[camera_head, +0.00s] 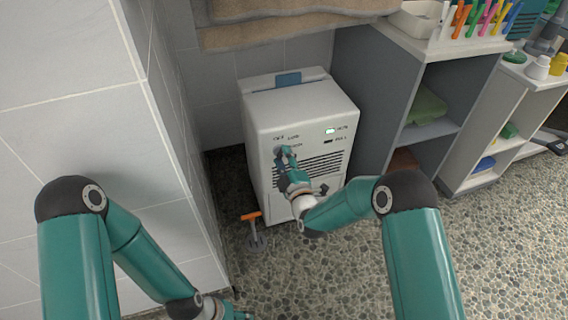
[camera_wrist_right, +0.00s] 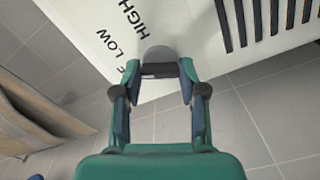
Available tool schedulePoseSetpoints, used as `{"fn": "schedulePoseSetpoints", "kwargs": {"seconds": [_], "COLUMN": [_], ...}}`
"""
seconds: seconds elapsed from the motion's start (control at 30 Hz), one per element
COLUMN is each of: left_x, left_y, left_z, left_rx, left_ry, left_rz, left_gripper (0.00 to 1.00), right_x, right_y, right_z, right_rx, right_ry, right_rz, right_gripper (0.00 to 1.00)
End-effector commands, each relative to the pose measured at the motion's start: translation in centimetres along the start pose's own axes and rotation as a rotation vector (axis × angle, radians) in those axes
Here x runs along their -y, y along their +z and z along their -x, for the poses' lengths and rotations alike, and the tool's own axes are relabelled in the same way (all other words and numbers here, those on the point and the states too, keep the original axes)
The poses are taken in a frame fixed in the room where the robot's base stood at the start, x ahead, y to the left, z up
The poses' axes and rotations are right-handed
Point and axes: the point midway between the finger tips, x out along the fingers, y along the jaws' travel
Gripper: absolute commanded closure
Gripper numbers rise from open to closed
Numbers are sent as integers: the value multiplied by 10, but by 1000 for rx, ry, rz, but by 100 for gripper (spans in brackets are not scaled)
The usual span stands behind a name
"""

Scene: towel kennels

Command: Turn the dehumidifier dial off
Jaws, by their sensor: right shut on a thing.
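The white dehumidifier (camera_head: 296,106) stands on the floor against the tiled wall. Its dial (camera_wrist_right: 157,55) is a grey disc with a dark grip bar, beside printed LOW and HIGH labels. My right gripper (camera_head: 284,153) is at the upper left of the front panel and covers most of the dial in the head view. In the right wrist view its fingers (camera_wrist_right: 158,72) are closed on the dial's bar. The green lamp (camera_head: 330,131) on the panel is lit; the lamp slot below it is dark. My left gripper (camera_head: 236,314) is low at the bottom edge, mostly cut off.
A tiled wall (camera_head: 80,120) closes in on the left. An orange-handled tool (camera_head: 252,217) stands on the pebbled floor. Towels (camera_head: 290,28) hang above.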

Motion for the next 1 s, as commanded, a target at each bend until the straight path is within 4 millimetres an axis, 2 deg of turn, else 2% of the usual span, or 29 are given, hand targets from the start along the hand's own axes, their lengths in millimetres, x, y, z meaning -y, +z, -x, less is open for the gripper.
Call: {"fn": "schedulePoseSetpoints", "kwargs": {"seconds": [0.1, 0.5, 1.0], "left_x": [4, 10, 11], "left_y": [0, 0, 0], "left_z": [-11, -26, -29], "left_rx": [0, 0, 0], "left_ry": [0, 0, 0], "left_rz": [0, 0, 0], "left_gripper": [40, 40, 40], "right_x": [5, 5, 5], "right_y": [1, 0, 0], "right_z": [1, 1, 2], "right_rx": [-1, -2, -3], "right_ry": [-5, -8, -13], "right_rz": [106, 379, 459], "right_gripper": [93, 93, 93]}}
